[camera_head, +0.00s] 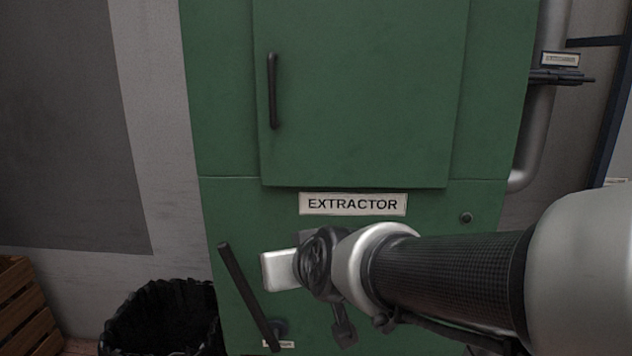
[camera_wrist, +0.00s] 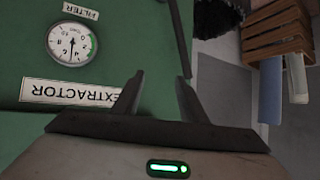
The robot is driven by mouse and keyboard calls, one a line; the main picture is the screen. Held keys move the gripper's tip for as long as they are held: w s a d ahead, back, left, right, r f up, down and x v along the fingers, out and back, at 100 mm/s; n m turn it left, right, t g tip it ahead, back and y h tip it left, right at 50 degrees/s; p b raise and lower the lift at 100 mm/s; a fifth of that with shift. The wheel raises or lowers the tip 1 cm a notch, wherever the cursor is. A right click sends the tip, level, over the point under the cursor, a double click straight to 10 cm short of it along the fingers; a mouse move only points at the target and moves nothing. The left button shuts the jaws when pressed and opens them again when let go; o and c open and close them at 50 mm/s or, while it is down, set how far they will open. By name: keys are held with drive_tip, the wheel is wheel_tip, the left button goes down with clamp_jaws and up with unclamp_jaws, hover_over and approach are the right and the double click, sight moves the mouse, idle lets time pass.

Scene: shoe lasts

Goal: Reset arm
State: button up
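My gripper (camera_wrist: 157,80) shows in the wrist view with its two dark fingers spread apart and nothing between them. In the head view my arm (camera_head: 450,272) reaches in from the right, low across the front of a green extractor cabinet (camera_head: 360,100). The wrist end is in front of the cabinet's lower panel, below the EXTRACTOR label (camera_head: 353,204). The fingers are hard to make out there. A dark lever (camera_head: 249,296) slants left of the wrist. In the wrist view the lever (camera_wrist: 180,40) ends close to the right fingertip; I cannot tell whether they touch.
A black-lined bin (camera_head: 165,318) and a wooden crate (camera_head: 27,305) stand at the lower left. The cabinet's upper door has a dark handle (camera_head: 272,91). A grey pipe (camera_head: 545,120) runs down its right side. The wrist view shows a round gauge (camera_wrist: 72,43).

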drive_tip(key=s+d+f+m+g+h, duration=0.3)
drive_tip(key=s+d+m+g+h, duration=0.15)
drive_tip(key=s+d, duration=1.25)
wheel_tip(320, 180, up, 18)
drive_tip(key=d+p, duration=0.1)
drive_tip(key=p, duration=1.7)
drive_tip(key=shift+d+r+n, duration=0.2)
drive_tip(key=shift+d+n, duration=0.05)
drive_tip(key=shift+n, duration=0.1)
drive_tip(key=shift+w+g, duration=0.15)
drive_tip(key=shift+g, duration=0.1)
